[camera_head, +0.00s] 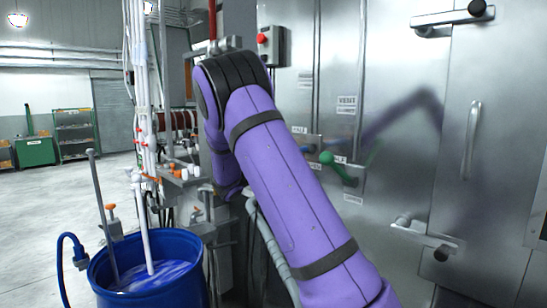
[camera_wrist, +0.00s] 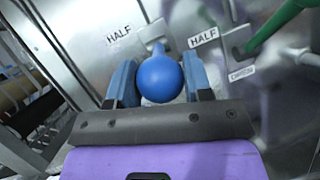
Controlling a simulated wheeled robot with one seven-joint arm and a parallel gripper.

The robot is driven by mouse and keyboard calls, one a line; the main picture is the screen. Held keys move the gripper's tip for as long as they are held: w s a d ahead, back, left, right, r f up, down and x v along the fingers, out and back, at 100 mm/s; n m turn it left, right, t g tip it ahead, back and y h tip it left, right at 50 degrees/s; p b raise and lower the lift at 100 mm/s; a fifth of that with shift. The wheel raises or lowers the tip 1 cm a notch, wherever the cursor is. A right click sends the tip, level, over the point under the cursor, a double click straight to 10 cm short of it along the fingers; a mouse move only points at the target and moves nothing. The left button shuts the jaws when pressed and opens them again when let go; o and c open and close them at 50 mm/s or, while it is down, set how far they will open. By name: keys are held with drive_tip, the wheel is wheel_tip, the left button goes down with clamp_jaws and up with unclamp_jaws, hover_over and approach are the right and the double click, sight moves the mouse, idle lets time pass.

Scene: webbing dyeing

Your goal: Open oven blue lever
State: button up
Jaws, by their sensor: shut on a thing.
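The blue lever's round knob (camera_wrist: 160,79) sits between the two fingers of my gripper (camera_wrist: 160,85) in the wrist view. The fingers are closed on the knob from both sides. Behind it, the lever's short metal stem meets the oven panel, between two labels reading HALF (camera_wrist: 118,35). The steel oven wall (camera_head: 400,150) fills the right side there.
A green lever (camera_head: 326,158) sticks out of the panel to the right of my arm; it also shows in the wrist view (camera_wrist: 285,22). A blue barrel (camera_head: 190,283) of liquid with pipes stands at lower left. Door latches (camera_head: 425,240) protrude at right. Open floor lies at far left.

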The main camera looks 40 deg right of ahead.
drive_tip(key=o, duration=1.3)
drive_tip(key=shift+f, duration=0.15)
drive_tip(key=v, duration=1)
drive_tip(key=shift+a+f, duration=0.2)
drive_tip(key=shift+a, duration=0.15)
drive_tip(key=s+r+m+y, duration=0.3)
drive_tip(key=s+m+y, duration=0.4)
drive_tip(key=s+y, duration=0.85)
drive_tip(key=s+a+m+t+y, duration=0.2)
drive_tip(key=s+a+t, duration=0.1)
drive_tip(key=s+a, duration=0.3)
drive_tip(key=s+a+r+m+t+y, duration=0.1)
drive_tip(key=s+a+m+t+y, duration=0.1)
drive_tip(key=s+a, duration=0.4)
drive_tip(key=s+a+m+t+y, duration=0.2)
drive_tip(key=s+a, duration=0.3)
drive_tip(key=s, duration=0.3)
drive_tip(key=shift+s+a+r+t+y, duration=0.15)
drive_tip(key=shift+s+a+t+y, duration=0.3)
drive_tip(key=shift+t, duration=0.35)
